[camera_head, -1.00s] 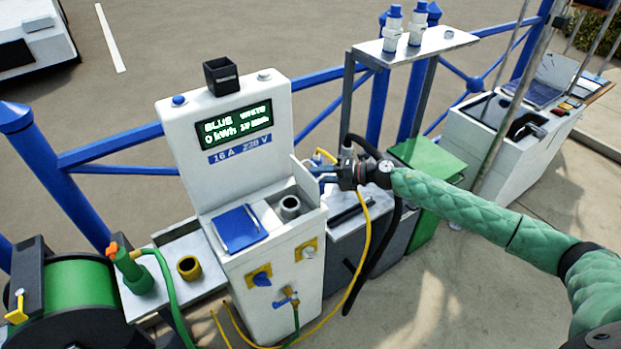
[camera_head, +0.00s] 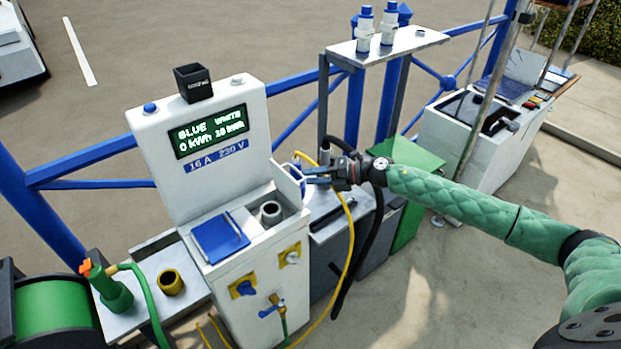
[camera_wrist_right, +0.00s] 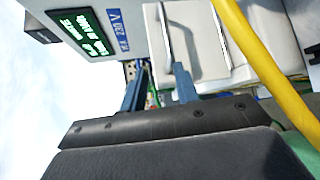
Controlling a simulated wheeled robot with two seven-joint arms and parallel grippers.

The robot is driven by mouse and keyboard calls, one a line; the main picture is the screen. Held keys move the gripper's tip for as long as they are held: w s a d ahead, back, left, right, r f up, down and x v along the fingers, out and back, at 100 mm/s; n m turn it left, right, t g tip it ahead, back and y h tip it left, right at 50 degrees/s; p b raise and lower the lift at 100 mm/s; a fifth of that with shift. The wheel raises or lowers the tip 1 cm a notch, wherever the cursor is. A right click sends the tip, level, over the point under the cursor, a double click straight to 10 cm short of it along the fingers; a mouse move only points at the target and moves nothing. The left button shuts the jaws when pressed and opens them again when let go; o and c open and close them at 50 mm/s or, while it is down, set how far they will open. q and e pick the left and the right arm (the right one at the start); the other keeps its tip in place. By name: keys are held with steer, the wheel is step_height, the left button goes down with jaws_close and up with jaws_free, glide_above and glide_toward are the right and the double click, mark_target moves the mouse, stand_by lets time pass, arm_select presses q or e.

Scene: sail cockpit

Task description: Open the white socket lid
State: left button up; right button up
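The white socket lid (camera_head: 288,184) stands raised on its edge at the right side of the white pedestal's top in the head view. The grey round socket (camera_head: 271,211) beside it is uncovered. The blue lid (camera_head: 220,238) to the left lies flat over its place. My right gripper (camera_head: 309,175) is at the outer right side of the raised white lid; I cannot tell whether it touches. In the right wrist view its two blue fingers (camera_wrist_right: 159,88) are apart, with a white panel and handle beyond them. My left gripper is not in view.
A yellow cable (camera_head: 350,232) and a black hose hang just right of the pedestal, close to my right arm. A metal shelf (camera_head: 385,45) with two blue-topped fittings stands behind. A green nozzle and hose reel (camera_head: 58,300) are at the lower left.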

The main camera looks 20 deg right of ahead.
steer(key=b+v, duration=0.2)
steer(key=v, duration=0.6)
steer(key=shift+f+b, duration=0.2)
steer(key=shift+b, duration=0.1)
stand_by(0.5)
steer(key=shift+s, duration=0.1)
stand_by(0.4)
